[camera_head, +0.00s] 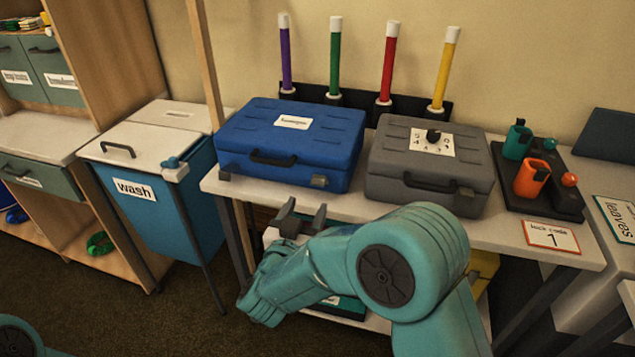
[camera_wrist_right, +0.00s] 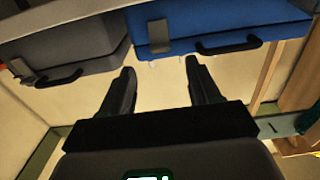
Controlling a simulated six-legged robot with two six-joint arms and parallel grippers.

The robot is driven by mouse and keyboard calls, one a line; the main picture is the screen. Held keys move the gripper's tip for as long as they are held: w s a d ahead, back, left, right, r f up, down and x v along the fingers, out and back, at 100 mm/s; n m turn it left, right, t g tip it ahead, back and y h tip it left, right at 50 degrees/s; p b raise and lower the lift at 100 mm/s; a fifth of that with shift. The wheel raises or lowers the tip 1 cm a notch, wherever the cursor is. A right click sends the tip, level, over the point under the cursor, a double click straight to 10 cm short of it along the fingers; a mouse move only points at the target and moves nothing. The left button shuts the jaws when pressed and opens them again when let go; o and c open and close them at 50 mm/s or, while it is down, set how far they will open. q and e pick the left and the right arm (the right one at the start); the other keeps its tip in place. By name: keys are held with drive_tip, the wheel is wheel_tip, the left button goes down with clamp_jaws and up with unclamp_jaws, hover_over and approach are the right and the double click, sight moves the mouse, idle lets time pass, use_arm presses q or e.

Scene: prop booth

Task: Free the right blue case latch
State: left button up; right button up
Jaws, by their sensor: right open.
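The blue case (camera_head: 290,135) stands closed on the white table, with a white label on its lid and a black handle on its front. Its right latch (camera_head: 319,181) is a small grey block at the lower right front corner. A left latch (camera_head: 225,176) sits at the other corner. In the right wrist view the right latch (camera_wrist_right: 158,33) shows on the blue case (camera_wrist_right: 220,25), beyond the fingertips. My right gripper (camera_head: 304,212) is open and empty, just in front of and below that latch, apart from it. The open fingers also show in the wrist view (camera_wrist_right: 159,72). My left gripper is out of view.
A grey case (camera_head: 430,165) with a dial stands close to the right of the blue case. Coloured tubes stand behind. A tray with green and orange cups (camera_head: 530,180) and a "1" card (camera_head: 552,237) lie at right. A blue wash bin (camera_head: 160,205) stands left.

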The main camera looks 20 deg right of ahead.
sight(318, 182)
drive_tip(key=x, duration=0.9)
drive_tip(key=shift+w+d, duration=0.15)
drive_tip(key=c, duration=1)
